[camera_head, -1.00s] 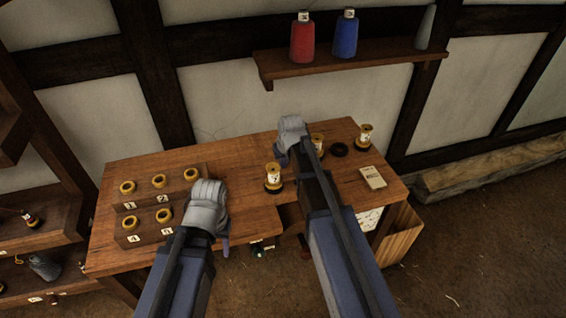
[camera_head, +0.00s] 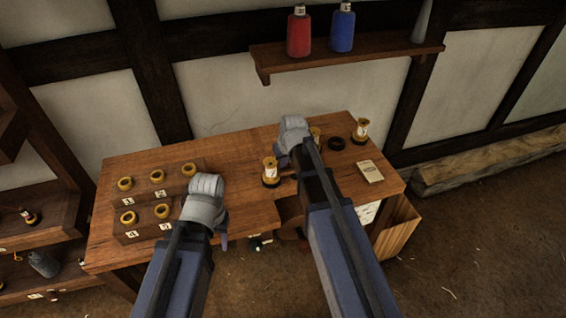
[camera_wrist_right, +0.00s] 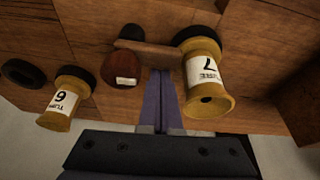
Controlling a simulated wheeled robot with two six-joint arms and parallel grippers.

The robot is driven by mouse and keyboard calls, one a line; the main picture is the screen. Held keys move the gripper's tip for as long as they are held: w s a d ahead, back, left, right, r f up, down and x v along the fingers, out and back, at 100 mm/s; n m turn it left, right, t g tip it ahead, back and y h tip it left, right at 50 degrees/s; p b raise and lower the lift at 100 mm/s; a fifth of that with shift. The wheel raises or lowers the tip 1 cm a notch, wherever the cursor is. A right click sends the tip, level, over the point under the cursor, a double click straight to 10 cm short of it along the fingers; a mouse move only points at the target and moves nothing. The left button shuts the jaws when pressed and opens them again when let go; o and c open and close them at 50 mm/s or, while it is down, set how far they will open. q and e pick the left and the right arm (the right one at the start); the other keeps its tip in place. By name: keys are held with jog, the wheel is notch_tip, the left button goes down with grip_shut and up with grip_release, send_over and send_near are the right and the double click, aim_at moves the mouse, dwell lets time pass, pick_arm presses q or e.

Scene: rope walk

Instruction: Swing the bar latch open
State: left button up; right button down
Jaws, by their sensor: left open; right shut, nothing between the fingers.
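In the right wrist view a short wooden bar (camera_wrist_right: 150,47), which looks like the bar latch, lies between a round reddish wooden piece (camera_wrist_right: 122,73) and a yellow spool labelled 7 (camera_wrist_right: 206,85). My right gripper (camera_wrist_right: 160,75) is shut and empty, its purple fingertips close under the bar; I cannot tell whether they touch it. In the head view my right gripper (camera_head: 283,160) is over the bench beside a spool (camera_head: 269,171), and its own arm hides the bar. My left gripper (camera_head: 224,240) is open at the bench's front edge, its fingers mostly hidden.
The wooden bench (camera_head: 240,165) carries a stepped rack (camera_head: 150,195) with several numbered rings at left. A spool labelled 6 (camera_wrist_right: 62,105), a dark ring (camera_head: 336,144) and a pale card (camera_head: 369,171) are at right. A wall shelf (camera_head: 380,55) holds red and blue cones.

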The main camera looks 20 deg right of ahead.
jog(key=shift+s+n, duration=0.25)
jog(key=shift+n, duration=0.45)
jog(key=shift+s+a+n+y, duration=0.1)
jog(key=shift+s+n+y, duration=0.35)
jog(key=shift+n, duration=0.35)
jog(key=n, duration=0.2)
jog(key=s+n+g+y, duration=0.1)
jog(key=n, duration=0.1)
jog(key=shift+s, duration=0.2)
jog(key=n, duration=0.2)
jog(key=s+d+n+g+y, duration=0.1)
jog(key=n, duration=0.3)
jog(key=shift+s+d+g, duration=0.15)
jog(key=shift+s+g, duration=0.15)
jog(key=shift+s, duration=0.1)
jog(key=shift+s+d+n+y, duration=0.15)
jog(key=shift+s+n+y, duration=0.1)
jog(key=shift+n, duration=0.45)
jog(key=shift+d, duration=0.1)
jog(key=shift+s, duration=0.1)
